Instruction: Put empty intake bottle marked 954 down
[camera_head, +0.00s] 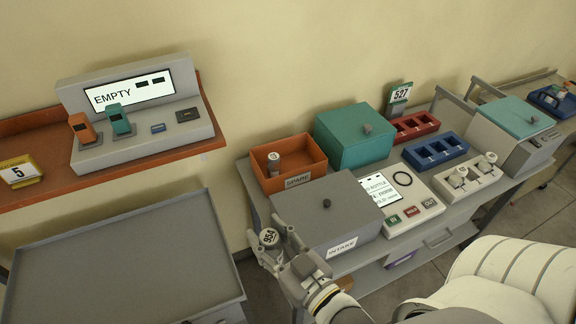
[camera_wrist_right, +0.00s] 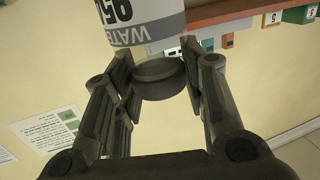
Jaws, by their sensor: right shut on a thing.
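The bottle marked 954 (camera_head: 270,238) is in my right gripper (camera_head: 277,249), held in the air beside the left end of the bench. In the wrist view the bottle (camera_wrist_right: 142,28) shows a pale label with dark printing, and a dark round part lies between the fingers of the right gripper (camera_wrist_right: 163,78). The grey lidded box labelled INTAKE (camera_head: 328,215) stands on the bench just right of the bottle. My left gripper is in neither view.
An orange SPARE bin (camera_head: 289,163) holds a bottle. A teal box (camera_head: 354,137), red rack (camera_head: 415,127), blue rack (camera_head: 436,150) and white holder (camera_head: 468,180) share the bench. A grey table (camera_head: 120,262) at left looks bare. An orange shelf (camera_head: 190,160) bears an EMPTY display (camera_head: 130,92).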

